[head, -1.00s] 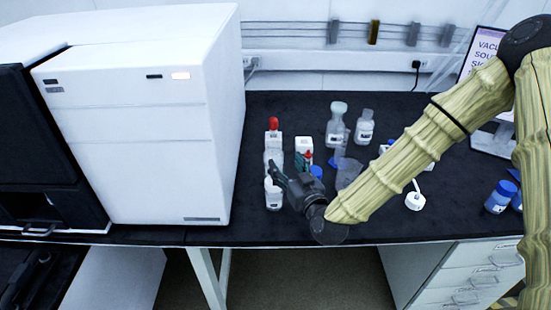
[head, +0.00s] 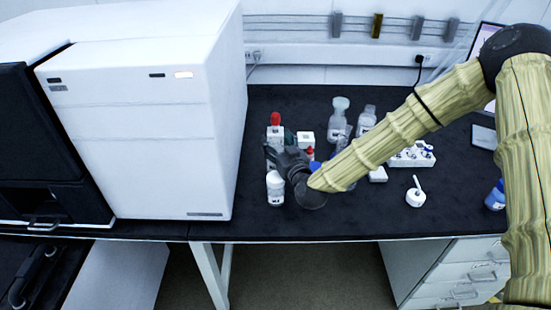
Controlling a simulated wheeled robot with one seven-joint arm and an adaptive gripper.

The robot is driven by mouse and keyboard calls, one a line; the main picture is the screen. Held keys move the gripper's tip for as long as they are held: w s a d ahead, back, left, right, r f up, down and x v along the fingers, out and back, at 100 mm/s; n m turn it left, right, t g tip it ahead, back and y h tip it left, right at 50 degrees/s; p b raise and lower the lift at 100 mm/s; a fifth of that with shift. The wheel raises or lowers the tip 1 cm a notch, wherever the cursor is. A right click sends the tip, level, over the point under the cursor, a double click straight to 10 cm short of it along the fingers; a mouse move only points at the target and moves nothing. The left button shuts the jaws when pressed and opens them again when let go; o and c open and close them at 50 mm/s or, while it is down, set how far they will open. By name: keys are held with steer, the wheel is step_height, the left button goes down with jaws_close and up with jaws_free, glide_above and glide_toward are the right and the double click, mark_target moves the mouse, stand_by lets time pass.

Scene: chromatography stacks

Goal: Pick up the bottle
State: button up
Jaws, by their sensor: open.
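Several bottles stand on the black bench, and I cannot tell which one the task means. A red-capped bottle (head: 275,130) stands at the left, its lower part hidden by my gripper. A white bottle (head: 275,190) stands in front of it, close to the gripper. Two clear bottles, one with a pale cap (head: 338,121) and one plainer (head: 367,119), stand farther back. A blue-capped bottle (head: 495,196) is at the right, partly behind my arm. My gripper (head: 275,152) is open among the left bottles, pointing away to the left. Whether it touches any is unclear.
A large white instrument (head: 140,130) walls off the left. A white rack (head: 411,157) and a small white pot with a stick (head: 415,197) are right of centre. The front strip of bench (head: 340,225) is clear.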

steer(key=shift+w+a, duration=0.3)
steer(key=shift+w, duration=0.35)
steer(key=shift+c, duration=0.2)
jaws_close()
steer(key=shift+r, duration=0.15)
